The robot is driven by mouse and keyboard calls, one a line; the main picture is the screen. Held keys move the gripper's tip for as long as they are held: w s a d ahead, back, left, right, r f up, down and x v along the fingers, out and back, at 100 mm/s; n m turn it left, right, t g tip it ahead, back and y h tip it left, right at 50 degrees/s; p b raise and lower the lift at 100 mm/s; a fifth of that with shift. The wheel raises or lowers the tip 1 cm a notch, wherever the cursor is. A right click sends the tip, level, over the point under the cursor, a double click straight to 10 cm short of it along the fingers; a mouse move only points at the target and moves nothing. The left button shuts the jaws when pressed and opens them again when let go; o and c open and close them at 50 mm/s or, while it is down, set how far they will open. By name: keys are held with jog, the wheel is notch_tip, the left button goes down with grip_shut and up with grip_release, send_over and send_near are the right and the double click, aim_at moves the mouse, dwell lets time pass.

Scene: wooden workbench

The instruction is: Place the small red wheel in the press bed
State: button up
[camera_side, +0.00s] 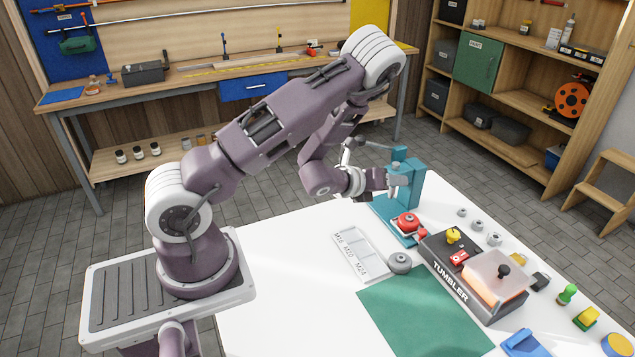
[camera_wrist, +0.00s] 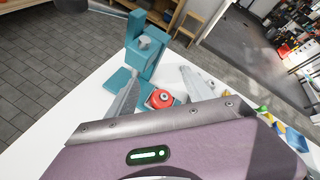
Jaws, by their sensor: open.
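The small red wheel (camera_side: 408,222) rests on the teal base plate of the press (camera_side: 414,185), in front of its upright. It also shows in the wrist view (camera_wrist: 161,99), with the teal press (camera_wrist: 137,57) behind it. My gripper (camera_side: 398,188) is beside the press column, above and apart from the wheel. In the wrist view my gripper (camera_wrist: 160,84) has its two grey fingers spread wide, with nothing between the tips. The wheel appears below and between the fingers. The seat under the wheel is hidden.
A white tray marked M16, M20, M24 (camera_side: 350,251) and a round grey part (camera_side: 399,263) lie near the press. The tumbler box (camera_side: 470,277) stands to the right, with several nuts beyond. A green mat (camera_side: 420,315) lies at the front; the white table's left part is clear.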

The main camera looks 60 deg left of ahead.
jog(key=s+d+r+n+g, duration=0.1)
jog(key=s+d+r+n, duration=0.2)
jog(key=r+n, duration=0.3)
jog(key=s+d+r+n+g+h, duration=0.1)
jog(key=s+d+r+n, duration=0.2)
jog(key=r+n, duration=0.3)
jog(key=s+d+r+n+g, duration=0.2)
jog(key=s+d+r+n, duration=0.1)
jog(key=r+n, duration=0.3)
jog(key=s+d+r+n+g, duration=0.1)
jog(key=s+d+n, duration=0.1)
jog(key=s, duration=0.5)
jog(key=s+d+r+n+h, duration=0.1)
jog(key=s+d+r+n, duration=0.1)
jog(key=s, duration=0.5)
jog(key=s+d+r+n+g+h, duration=0.1)
jog(key=s+d+n, duration=0.2)
jog(key=s, duration=0.4)
jog(key=shift+d+r+n+g, duration=0.3)
jog(key=shift+r+n, duration=0.05)
jog(key=shift+n, duration=0.25)
